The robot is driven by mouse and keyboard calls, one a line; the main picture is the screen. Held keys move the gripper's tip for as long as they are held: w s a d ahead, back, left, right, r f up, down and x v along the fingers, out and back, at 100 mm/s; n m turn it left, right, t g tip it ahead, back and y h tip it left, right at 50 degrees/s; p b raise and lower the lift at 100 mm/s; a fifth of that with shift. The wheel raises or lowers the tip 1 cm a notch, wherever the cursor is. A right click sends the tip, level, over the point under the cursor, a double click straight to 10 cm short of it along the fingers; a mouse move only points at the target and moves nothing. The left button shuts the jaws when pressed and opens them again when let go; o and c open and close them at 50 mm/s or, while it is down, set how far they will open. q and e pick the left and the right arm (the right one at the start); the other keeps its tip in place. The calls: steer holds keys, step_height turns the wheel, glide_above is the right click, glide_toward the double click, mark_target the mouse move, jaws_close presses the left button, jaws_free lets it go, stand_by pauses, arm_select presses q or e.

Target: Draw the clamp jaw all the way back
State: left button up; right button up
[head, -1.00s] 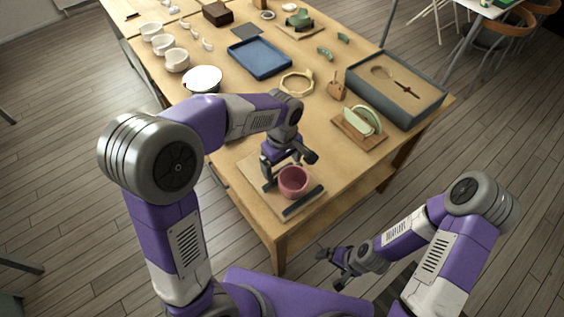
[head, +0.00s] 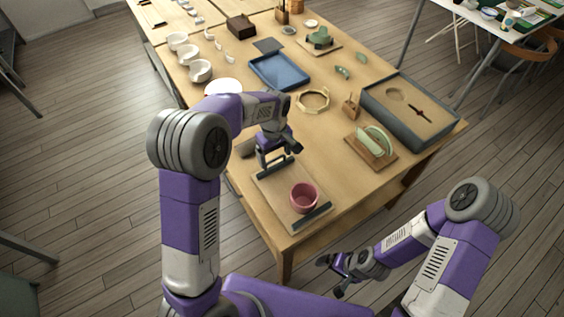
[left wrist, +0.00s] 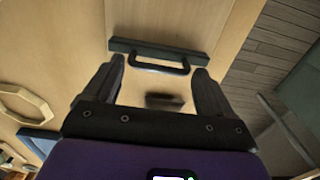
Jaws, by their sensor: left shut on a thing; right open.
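The clamp's board (head: 277,188) lies on the table's near end. Its dark sliding jaw (head: 280,168) stands across the far part of the board, and a dark fixed bar (head: 312,217) crosses the near end. A pink cup (head: 304,197) sits between them, close to the fixed bar and clear of the sliding jaw. My left gripper (head: 265,157) is shut on the jaw's handle; in the left wrist view the handle (left wrist: 160,68) lies between its fingers. My right gripper (head: 334,275) is open and empty, low beside the table.
A small dark block (head: 247,151) lies just behind the board; it also shows in the left wrist view (left wrist: 165,101). Further back are a blue tray (head: 278,72), a ring frame (head: 313,101), a grey box (head: 412,112) and a wooden stand with green pieces (head: 371,148).

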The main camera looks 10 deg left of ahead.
arm_select(q)
steer(key=shift+w+a+r, duration=0.1)
steer(key=shift+w+a, duration=0.35)
steer(key=shift+a, duration=0.05)
steer(key=o, duration=1.3)
step_height(320, 180, up, 8)
steer(key=shift+a+f+p, duration=0.1)
steer(key=shift+f+p, duration=0.15)
steer(key=shift+p, duration=0.8)
